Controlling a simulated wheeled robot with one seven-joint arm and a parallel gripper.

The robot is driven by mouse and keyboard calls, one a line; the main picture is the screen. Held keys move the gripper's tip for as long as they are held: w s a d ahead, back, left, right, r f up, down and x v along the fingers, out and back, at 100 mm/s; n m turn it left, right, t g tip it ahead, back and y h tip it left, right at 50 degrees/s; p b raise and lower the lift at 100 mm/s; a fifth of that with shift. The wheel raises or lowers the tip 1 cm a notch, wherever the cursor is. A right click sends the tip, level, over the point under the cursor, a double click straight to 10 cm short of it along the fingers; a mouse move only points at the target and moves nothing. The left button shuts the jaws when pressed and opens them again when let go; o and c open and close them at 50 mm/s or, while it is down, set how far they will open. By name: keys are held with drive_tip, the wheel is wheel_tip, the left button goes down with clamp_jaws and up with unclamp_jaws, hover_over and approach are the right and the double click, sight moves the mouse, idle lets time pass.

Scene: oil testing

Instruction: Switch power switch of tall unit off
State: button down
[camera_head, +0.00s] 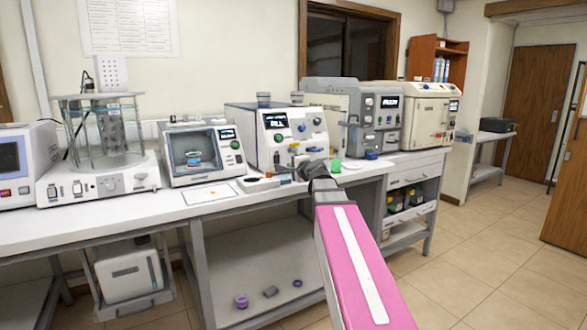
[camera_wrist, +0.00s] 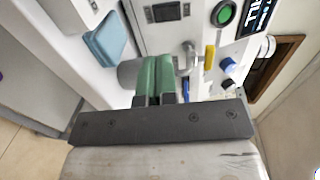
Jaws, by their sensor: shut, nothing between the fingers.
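A white bench unit (camera_head: 262,135) with a lit display stands mid-bench. In the wrist view a white panel (camera_wrist: 208,60), seemingly this unit's front, has a lit display, a round green button (camera_wrist: 224,14) and a dark rectangular switch-like part (camera_wrist: 166,12). I cannot tell whether that part is the power switch, or its position. My gripper (camera_wrist: 155,82) is shut and empty, its green fingers together before the panel, below the dark part in the picture. Contact cannot be judged. In the head view my wrist and arm hide part of the bench front.
A yellow lever (camera_wrist: 209,58) and a metal pipe or handle (camera_wrist: 188,58) are close beside the fingers. A light-blue piece (camera_wrist: 106,40) lies to their left. A grey unit (camera_head: 340,90) stands to the right on the bench, and a small chamber unit (camera_head: 203,155) to the left.

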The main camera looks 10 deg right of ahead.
sight(277, 163)
drive_tip(key=x, duration=1.1)
drive_tip(key=shift+w+a+f, duration=0.1)
drive_tip(key=shift+w+f, duration=0.05)
drive_tip(key=shift+w, duration=0.3)
drive_tip(key=shift+s, duration=0.1)
drive_tip(key=f+v, duration=0.3)
drive_tip(key=v, duration=1.1)
drive_tip(key=shift+s+f, duration=0.2)
drive_tip(key=shift+s, duration=0.1)
